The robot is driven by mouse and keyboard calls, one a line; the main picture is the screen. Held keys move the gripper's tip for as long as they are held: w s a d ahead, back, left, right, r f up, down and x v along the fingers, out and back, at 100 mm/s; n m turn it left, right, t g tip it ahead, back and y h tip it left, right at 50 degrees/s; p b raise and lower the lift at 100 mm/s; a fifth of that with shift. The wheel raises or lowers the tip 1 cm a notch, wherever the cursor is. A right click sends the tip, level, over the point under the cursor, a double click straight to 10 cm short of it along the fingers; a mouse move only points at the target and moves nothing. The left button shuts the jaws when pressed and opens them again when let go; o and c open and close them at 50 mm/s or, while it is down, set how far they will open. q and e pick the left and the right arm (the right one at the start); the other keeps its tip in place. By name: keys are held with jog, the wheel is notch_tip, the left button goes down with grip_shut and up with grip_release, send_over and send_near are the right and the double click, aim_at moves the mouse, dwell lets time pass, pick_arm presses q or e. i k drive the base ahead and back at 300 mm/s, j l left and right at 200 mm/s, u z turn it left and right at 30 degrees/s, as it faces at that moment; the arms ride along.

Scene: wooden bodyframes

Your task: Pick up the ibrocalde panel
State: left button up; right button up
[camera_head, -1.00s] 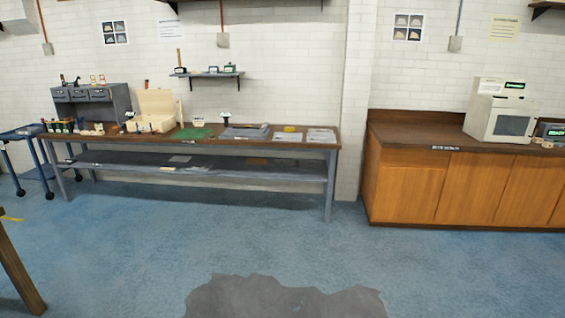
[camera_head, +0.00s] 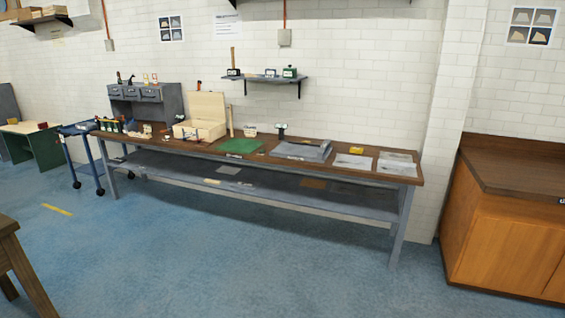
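I cannot tell which thing is the ibrocalde panel; labels are too small to read. A long workbench (camera_head: 350,178) with a wooden top stands against the white wall. On its top lie a flat green sheet (camera_head: 240,146), a grey flat stack (camera_head: 303,150), and pale sheets (camera_head: 352,161) at the right end. An open cream box (camera_head: 207,118) stands left of the green sheet. Neither of my grippers is in view.
A wooden cabinet (camera_head: 505,245) stands at right. A blue cart (camera_head: 80,130) and a green table (camera_head: 40,150) stand at left. A wooden table corner (camera_head: 10,228) is close at lower left. The blue floor (camera_head: 220,265) before the bench is clear.

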aim_at(359, 162)
jog(key=i+u, duration=0.25)
jog(key=i, duration=1.4)
jog(key=i+u, duration=0.1)
jog(key=i, duration=0.9)
jog(key=i+l+u, duration=0.1)
jog(key=i, duration=0.9)
jog(key=z, duration=1.95)
